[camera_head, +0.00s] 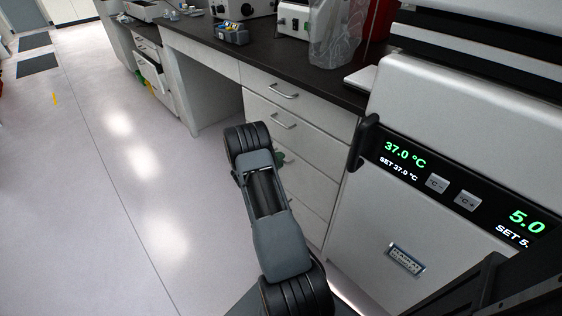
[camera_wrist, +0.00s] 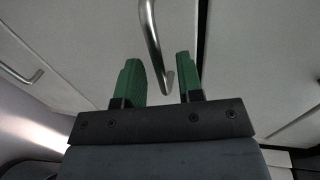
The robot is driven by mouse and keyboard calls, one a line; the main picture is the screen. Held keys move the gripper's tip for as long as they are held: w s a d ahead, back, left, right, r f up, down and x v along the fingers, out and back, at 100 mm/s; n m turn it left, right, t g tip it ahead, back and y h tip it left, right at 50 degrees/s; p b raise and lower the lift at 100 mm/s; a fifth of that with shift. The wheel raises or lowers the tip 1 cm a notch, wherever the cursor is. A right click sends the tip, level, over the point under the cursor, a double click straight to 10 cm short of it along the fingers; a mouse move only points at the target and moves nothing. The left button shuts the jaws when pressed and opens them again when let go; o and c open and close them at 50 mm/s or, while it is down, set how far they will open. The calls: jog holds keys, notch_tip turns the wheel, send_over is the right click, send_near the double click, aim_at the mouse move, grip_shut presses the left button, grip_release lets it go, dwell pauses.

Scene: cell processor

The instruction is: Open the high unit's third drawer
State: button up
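The drawer unit under the dark bench has a stack of pale drawers. In the head view, metal handles show on the top drawer (camera_head: 285,92) and the second drawer (camera_head: 290,128). The third drawer (camera_head: 312,180) is partly hidden by my arm, and its handle does not show there. A small green part of my gripper (camera_head: 280,158) shows beside the arm at about that drawer's height. In the wrist view, my gripper (camera_wrist: 160,78) is open, with its green fingers apart. A metal bar handle (camera_wrist: 153,40) appears between them, with gaps at both sides. The drawer fronts look shut.
Another handle (camera_wrist: 22,76) shows at the left in the wrist view. A large incubator-like machine (camera_head: 390,215) with a green display stands close on the right. The bench top (camera_head: 265,60) carries equipment and a clear bag. Open floor (camera_head: 90,190) lies to the left.

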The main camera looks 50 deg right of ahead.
jog(key=shift+d+f, duration=0.1)
jog(key=shift+d, duration=0.55)
grip_shut()
